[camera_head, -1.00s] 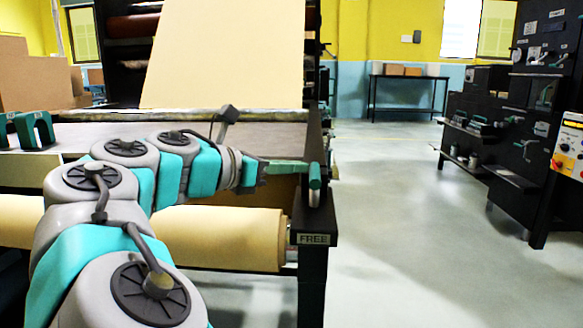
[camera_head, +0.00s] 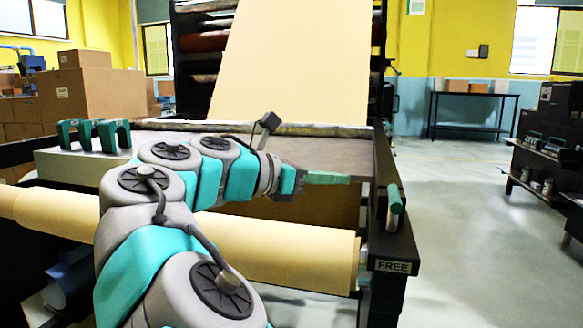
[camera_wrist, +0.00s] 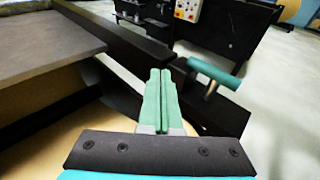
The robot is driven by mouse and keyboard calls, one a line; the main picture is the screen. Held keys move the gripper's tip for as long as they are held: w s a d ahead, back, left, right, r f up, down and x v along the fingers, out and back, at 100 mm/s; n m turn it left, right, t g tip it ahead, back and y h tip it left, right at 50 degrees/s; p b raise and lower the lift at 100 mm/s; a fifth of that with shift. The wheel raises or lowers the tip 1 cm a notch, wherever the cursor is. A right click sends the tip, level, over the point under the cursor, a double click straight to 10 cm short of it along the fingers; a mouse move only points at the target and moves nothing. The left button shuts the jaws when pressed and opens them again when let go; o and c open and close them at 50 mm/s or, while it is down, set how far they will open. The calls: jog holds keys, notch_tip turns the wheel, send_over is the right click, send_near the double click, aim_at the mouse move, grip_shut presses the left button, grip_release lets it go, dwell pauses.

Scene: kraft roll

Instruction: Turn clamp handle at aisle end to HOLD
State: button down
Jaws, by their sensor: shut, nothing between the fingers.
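The clamp handle (camera_head: 395,200) is a small teal bar on a light post, standing on the black end frame of the kraft roll table. In the wrist view, the handle (camera_wrist: 215,76) lies to the right of the fingertips, its bar slanting down to the right. A label reading FREE (camera_head: 393,267) is on the frame end below it; no HOLD label is legible. My gripper (camera_head: 346,179) is shut and empty, with its green fingers pointing right toward the handle, apart from it. In the wrist view, the fingers of my gripper (camera_wrist: 161,74) are together, left of the handle.
A kraft roll (camera_head: 290,250) lies under the grey table top (camera_head: 330,158), and a paper sheet (camera_head: 295,60) rises behind. Teal brackets (camera_head: 92,135) stand at the left. A black tool rack (camera_head: 545,160) is at the right. The grey floor (camera_head: 455,230) between is clear.

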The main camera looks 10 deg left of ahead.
jog(key=a, duration=0.2)
jog(key=a+r, duration=0.1)
jog(key=a, duration=0.2)
jog(key=shift+w+a+r, duration=0.1)
jog(key=shift+r, duration=0.05)
jog(key=shift+a+r, duration=0.2)
jog(key=shift+a, duration=0.05)
jog(key=shift+w+a+f, duration=0.1)
jog(key=shift+a, duration=0.55)
jog(key=shift+a, duration=0.15)
dwell(0.5)
